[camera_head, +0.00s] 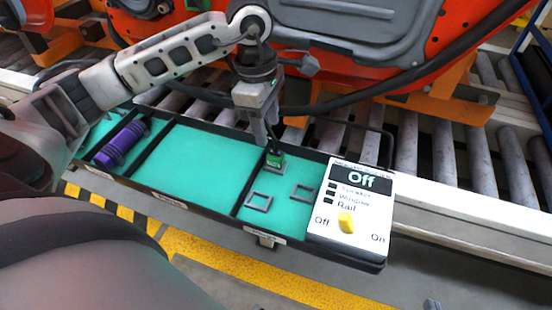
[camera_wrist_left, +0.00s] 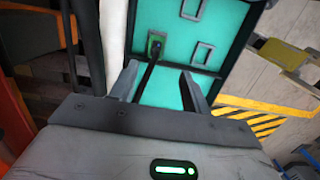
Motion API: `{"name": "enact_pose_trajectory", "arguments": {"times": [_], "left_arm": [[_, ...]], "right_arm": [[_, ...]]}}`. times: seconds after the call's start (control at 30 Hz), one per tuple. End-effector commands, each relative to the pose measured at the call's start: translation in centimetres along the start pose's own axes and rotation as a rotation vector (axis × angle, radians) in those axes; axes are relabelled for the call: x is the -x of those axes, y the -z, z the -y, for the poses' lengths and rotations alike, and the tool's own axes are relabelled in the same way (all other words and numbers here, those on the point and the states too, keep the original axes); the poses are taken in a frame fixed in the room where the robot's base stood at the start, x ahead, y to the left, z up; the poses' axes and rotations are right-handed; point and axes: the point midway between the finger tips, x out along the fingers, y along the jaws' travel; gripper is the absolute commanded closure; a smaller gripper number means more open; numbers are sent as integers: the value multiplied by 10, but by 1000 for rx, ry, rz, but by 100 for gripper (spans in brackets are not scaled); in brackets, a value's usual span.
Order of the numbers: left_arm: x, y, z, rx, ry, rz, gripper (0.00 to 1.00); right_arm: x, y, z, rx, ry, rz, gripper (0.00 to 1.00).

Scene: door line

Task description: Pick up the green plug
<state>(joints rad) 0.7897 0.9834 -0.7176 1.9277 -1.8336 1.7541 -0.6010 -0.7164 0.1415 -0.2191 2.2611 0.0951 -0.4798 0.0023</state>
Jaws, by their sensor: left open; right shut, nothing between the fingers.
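The green plug (camera_head: 275,159) stands in a square grey frame in the right-hand teal compartment of the long tray (camera_head: 205,197). It also shows in the left wrist view (camera_wrist_left: 155,40), beyond my fingers, with a dark rod or cable running from it toward the gripper. My left gripper (camera_head: 266,138) points down just above the plug, its fingertips close to the plug's top. In the left wrist view the left gripper's fingers (camera_wrist_left: 160,84) are apart with the dark piece between them. I cannot tell whether they touch it. My right gripper is not in view.
Two empty square frames (camera_head: 259,201) (camera_head: 302,192) lie near the plug. A white switch box (camera_head: 350,205) reading "Off" stands at the tray's right end. A purple cylinder (camera_head: 122,144) lies in a left compartment. Rollers and an orange-red body (camera_head: 385,40) are behind.

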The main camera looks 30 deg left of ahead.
Motion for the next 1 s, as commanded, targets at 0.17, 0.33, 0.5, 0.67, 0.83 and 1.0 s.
{"name": "enact_pose_trajectory", "arguments": {"times": [0.17,0.33,0.5,0.67,0.83,1.0], "left_arm": [[-30,-1,0,0,2,1,53],[-39,-1,0,0,2,2,53],[-61,-4,-5,1,4,4,53],[-83,-5,-7,0,3,3,53],[-89,-4,-8,0,0,3,53],[-89,-4,-8,0,0,3,58]], "right_arm": [[-1,0,0,1,0,-3,100],[0,0,0,2,1,-6,100],[0,1,0,2,1,-6,100],[0,0,0,3,2,-6,100],[0,0,0,4,2,-6,100],[0,0,0,4,2,-7,100]]}}
